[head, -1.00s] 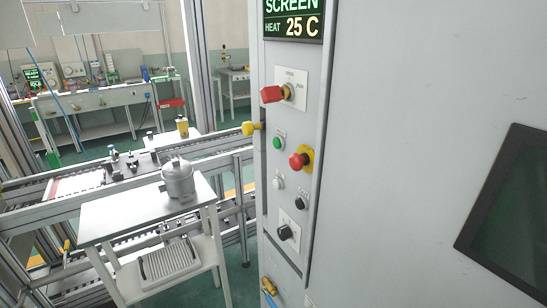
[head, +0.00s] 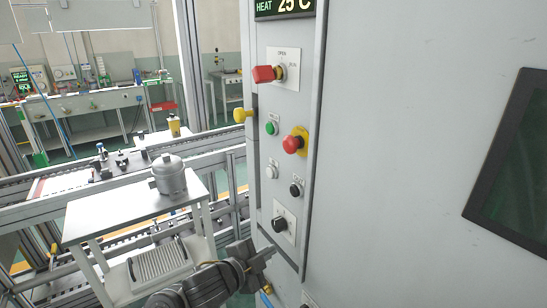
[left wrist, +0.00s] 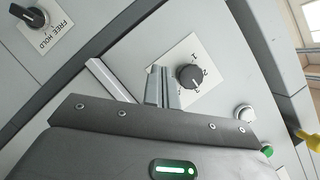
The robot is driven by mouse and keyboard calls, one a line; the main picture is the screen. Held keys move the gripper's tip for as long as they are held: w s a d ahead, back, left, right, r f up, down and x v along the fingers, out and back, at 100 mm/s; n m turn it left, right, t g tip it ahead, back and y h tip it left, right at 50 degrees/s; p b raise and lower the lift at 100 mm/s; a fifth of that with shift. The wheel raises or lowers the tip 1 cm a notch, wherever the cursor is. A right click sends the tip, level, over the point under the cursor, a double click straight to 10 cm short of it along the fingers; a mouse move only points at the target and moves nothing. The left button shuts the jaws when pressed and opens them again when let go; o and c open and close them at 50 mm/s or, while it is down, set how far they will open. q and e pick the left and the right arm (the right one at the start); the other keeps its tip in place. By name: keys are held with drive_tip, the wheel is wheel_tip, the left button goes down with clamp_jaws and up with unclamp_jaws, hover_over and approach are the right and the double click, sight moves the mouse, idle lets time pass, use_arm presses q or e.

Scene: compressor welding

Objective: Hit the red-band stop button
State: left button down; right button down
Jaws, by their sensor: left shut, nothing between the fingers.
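A red mushroom button (head: 293,144) on a yellow collar sits on the grey control panel (head: 266,190), below a red-handled rotary switch (head: 268,74). My left gripper (head: 268,252) is shut and empty at the panel's lower part, below the black selector knob (head: 279,225) and well below the red button. In the left wrist view the shut fingers (left wrist: 163,86) point at the panel beside a black selector knob (left wrist: 189,76) on a white plate. I cannot tell whether they touch the panel. The red button is not visible there. My right gripper is not in view.
A yellow knob (head: 241,115) sticks out at the panel's left edge. A table (head: 120,215) with a metal pot (head: 169,175) stands left.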

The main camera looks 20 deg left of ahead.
use_arm(q)
drive_tip(key=s+d+r+m+h, duration=0.1)
drive_tip(key=r+m+h, duration=0.1)
drive_tip(key=r+m, duration=0.4)
drive_tip(key=s+d+r+m+g+h, duration=0.1)
drive_tip(key=d+r+m+h, duration=0.1)
drive_tip(key=r+m, duration=0.4)
drive_tip(key=s+d+r+m+h, duration=0.1)
drive_tip(key=r+m+h, duration=0.3)
drive_tip(key=r, duration=0.7)
drive_tip(key=shift+s+d+r+m, duration=0.15)
drive_tip(key=shift+d+m, duration=0.15)
drive_tip(key=shift+m, duration=0.3)
drive_tip(key=shift+s+d+r+m, duration=0.15)
drive_tip(key=shift+d+m, duration=0.15)
drive_tip(key=shift+m, duration=0.3)
drive_tip(key=s+a+r+m+y, duration=0.2)
drive_tip(key=s+a+r+m, duration=0.1)
drive_tip(key=a+r+m, duration=0.2)
drive_tip(key=s+a+r+m+g+y, duration=0.1)
drive_tip(key=s+a+r+m+y, duration=0.1)
drive_tip(key=a+r+m, duration=0.3)
drive_tip(key=shift+s+a+m, duration=0.3)
drive_tip(key=shift+s+a, duration=0.45)
drive_tip(key=shift+a, duration=0.45)
drive_tip(key=shift+d, duration=0.1)
